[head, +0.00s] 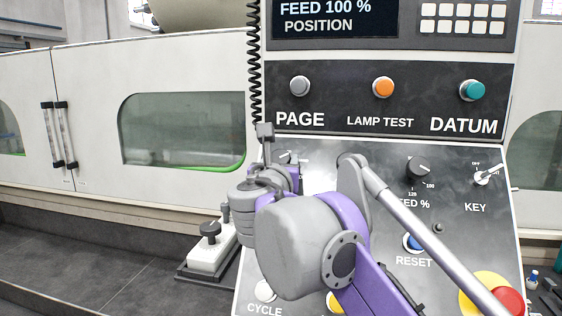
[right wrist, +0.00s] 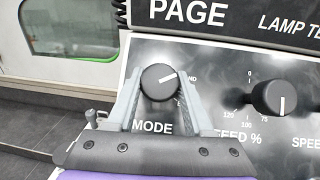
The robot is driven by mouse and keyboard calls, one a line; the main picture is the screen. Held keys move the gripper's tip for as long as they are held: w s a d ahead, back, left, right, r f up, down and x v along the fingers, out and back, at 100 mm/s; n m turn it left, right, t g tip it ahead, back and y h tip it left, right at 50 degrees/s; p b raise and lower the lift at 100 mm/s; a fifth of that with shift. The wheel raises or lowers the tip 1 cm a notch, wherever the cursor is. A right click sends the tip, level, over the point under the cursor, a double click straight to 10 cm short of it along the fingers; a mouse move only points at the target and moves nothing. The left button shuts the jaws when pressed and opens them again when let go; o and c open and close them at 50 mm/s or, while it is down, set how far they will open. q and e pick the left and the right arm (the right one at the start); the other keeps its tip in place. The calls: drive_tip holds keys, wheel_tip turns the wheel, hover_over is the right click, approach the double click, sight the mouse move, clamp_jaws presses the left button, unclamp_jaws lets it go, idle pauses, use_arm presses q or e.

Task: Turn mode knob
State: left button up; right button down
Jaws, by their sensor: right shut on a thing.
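My left gripper is not in view.
The feed knob (head: 418,168) sits right of the mode knob, with the key switch (head: 482,178) farther right. PAGE (head: 300,86), LAMP TEST (head: 383,87) and DATUM (head: 473,90) buttons are above. Below are the reset button (head: 412,242) and a red stop button (head: 509,300).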

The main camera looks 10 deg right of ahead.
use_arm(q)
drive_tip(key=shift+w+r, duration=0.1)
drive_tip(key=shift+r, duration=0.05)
